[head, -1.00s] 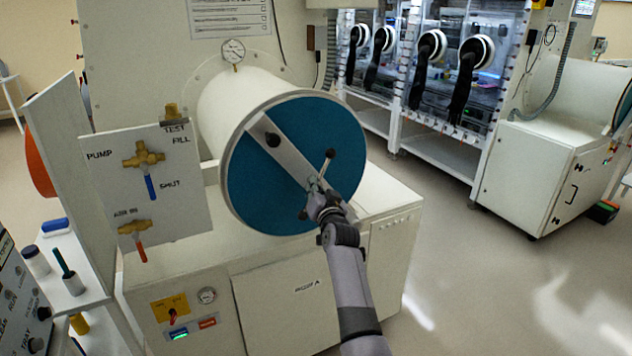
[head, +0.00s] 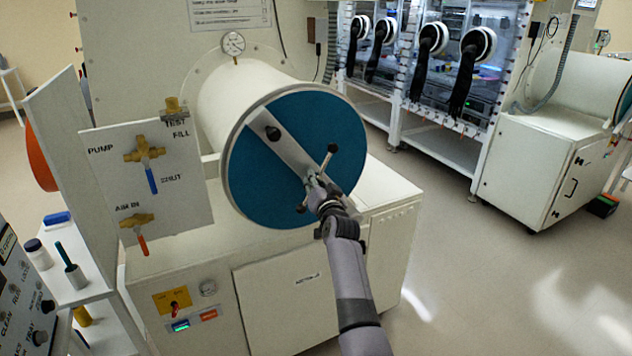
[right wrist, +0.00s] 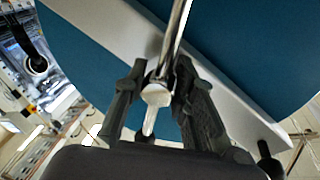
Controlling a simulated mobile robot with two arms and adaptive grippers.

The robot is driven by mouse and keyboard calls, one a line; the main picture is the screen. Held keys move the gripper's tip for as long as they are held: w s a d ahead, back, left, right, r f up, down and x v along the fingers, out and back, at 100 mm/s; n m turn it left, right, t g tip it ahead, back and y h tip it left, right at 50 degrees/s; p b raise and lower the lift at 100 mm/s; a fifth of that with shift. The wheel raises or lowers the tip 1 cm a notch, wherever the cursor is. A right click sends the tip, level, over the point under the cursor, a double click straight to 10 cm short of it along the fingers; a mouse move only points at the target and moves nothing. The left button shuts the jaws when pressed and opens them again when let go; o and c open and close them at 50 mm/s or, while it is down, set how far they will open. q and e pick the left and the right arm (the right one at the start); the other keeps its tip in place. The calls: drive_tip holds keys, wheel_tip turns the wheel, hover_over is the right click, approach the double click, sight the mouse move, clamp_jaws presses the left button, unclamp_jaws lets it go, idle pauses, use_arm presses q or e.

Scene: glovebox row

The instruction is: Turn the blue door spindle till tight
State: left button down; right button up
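The blue round door (head: 256,172) closes the front of the white cylindrical chamber, with a pale bar slanting across it. My right gripper (head: 317,184) is at the spindle's hub. In the right wrist view, its two fingers (right wrist: 160,80) stand on either side of the metal spindle hub (right wrist: 156,95), close against it, with a rod running up between them. Exact finger contact is partly hidden. My left gripper is not in view.
A valve panel (head: 185,205) with brass valves and blue and red handles stands left of the door. A small shelf (head: 95,283) with bottles is at the far left. A gauge (head: 233,43) tops the chamber. Open floor (head: 450,260) lies to the right.

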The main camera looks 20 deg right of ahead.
drive_tip(key=shift+o, duration=0.3)
drive_tip(key=shift+r, duration=0.1)
drive_tip(key=s+a, duration=0.2)
drive_tip(key=s, duration=1)
drive_tip(key=shift+a, duration=0.15)
drive_tip(key=shift+w, duration=0.1)
